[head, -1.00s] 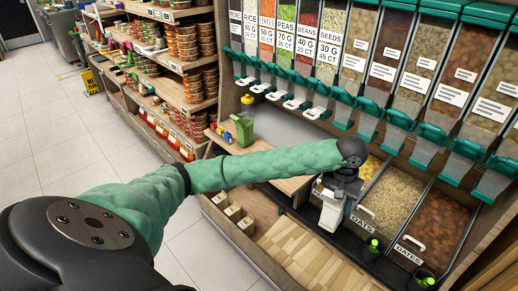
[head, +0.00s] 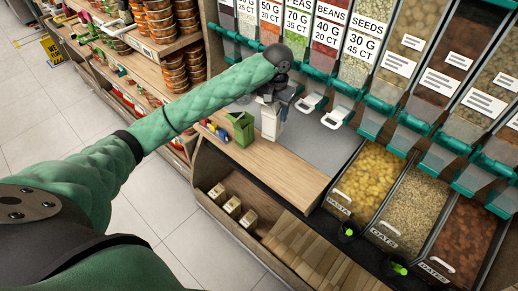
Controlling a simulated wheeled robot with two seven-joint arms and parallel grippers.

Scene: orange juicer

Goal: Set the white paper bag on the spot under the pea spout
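The white paper bag (head: 270,122) is upright below my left gripper (head: 276,100), which is shut on its top. It is over the grey counter surface (head: 315,140) in front of the dispenser row. I cannot tell whether its base touches the counter. The pea dispenser (head: 298,24) has a partly covered label reading "70 G 35 CT"; my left arm and gripper hide most of its spout. The bag is slightly left of and in front of that spout area. My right gripper is not in view.
A green container (head: 241,128) stands close to the left of the bag. A wooden ledge (head: 265,165) runs along the front. Pasta and oats bins (head: 412,205) lie farther right.

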